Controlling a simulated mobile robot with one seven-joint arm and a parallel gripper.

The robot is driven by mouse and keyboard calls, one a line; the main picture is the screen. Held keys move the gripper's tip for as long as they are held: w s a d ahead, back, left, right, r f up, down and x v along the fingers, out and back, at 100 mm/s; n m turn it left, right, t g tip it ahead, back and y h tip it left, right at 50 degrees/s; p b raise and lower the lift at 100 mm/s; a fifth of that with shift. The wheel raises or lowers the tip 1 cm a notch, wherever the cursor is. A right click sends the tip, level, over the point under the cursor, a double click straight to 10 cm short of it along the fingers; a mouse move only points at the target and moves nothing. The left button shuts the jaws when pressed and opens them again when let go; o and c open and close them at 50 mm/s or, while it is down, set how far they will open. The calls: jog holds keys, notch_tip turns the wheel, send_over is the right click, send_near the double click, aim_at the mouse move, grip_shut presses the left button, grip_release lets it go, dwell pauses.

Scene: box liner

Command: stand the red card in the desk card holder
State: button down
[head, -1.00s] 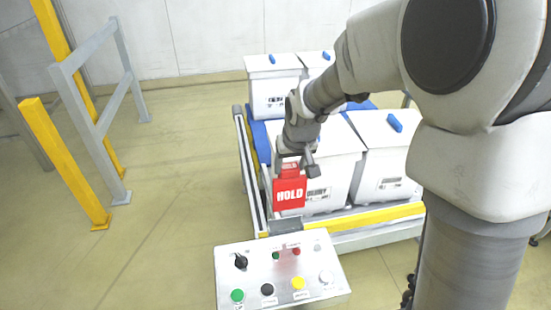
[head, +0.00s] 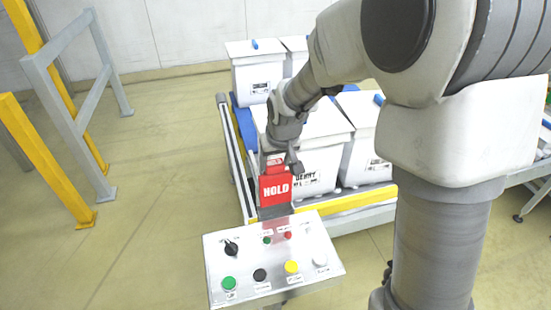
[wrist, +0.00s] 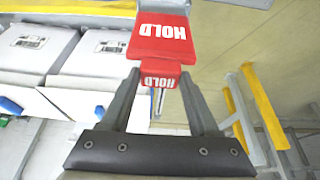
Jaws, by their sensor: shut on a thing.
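The red card (head: 275,189) with white HOLD lettering hangs upright below my gripper (head: 279,160) in the head view. My gripper is shut on the narrow red tab at the card's top. In the wrist view, the fingers of my gripper (wrist: 160,82) are on both sides of that tab, and the wide part of the card (wrist: 160,38) extends beyond them. The dark grey card holder (head: 276,212) is at the back edge of the control panel, directly under the card. The card's lower edge meets the holder's top in the picture; I cannot tell whether it is inside the slot.
The silver control panel (head: 272,262) with coloured buttons and a black knob is in front of the holder. White lidded bins (head: 318,150) stand on a cart with a yellow front edge (head: 345,202) close behind. Yellow and grey railings (head: 75,120) stand at left, with open floor between.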

aim_at(276, 181)
jog(key=shift+f+b, duration=2.9)
jog(key=shift+f, duration=1.25)
jog(key=shift+c, duration=0.3)
grip_release()
jog(key=shift+r, duration=0.1)
jog(key=shift+r+p, duration=2.3)
jog(key=shift+r, duration=1.1)
